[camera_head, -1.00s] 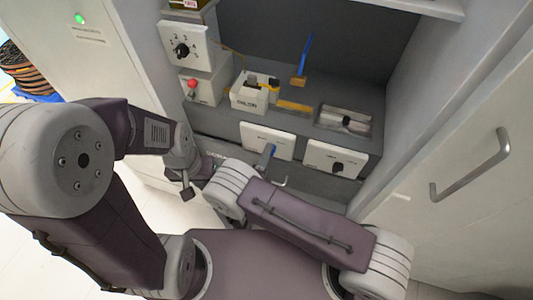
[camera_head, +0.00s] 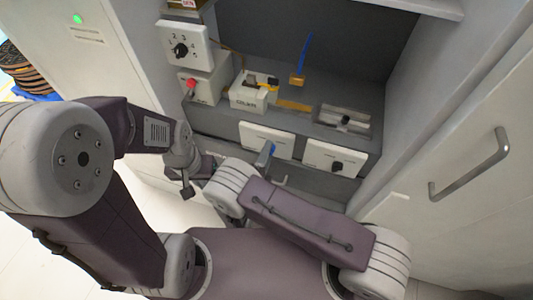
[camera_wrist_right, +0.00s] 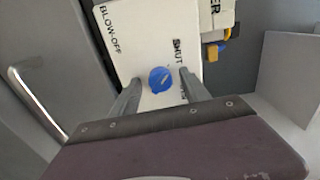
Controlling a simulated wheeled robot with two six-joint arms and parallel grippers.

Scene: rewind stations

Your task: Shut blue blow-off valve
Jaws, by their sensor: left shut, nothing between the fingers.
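The blue blow-off valve (camera_wrist_right: 160,80) is a round blue knob on a white plate (camera_wrist_right: 140,45) lettered BLOW-OFF and SHUT. Which way the knob points is too small to tell. In the head view its blue (camera_head: 269,146) shows at the white panel's lower edge, partly covered by my right gripper. My right gripper (camera_wrist_right: 160,75) is open, one finger on each side of the knob; I cannot tell whether they touch it. In the head view my right forearm hides most of that gripper. My left gripper (camera_head: 188,190) is shut and empty, left of the panel and away from it.
A white panel with a black knob (camera_head: 337,167) is right of the valve plate. A white block (camera_head: 249,98) and a metal tray (camera_head: 345,120) stand on the shelf. A cabinet handle (camera_head: 470,168) is at right.

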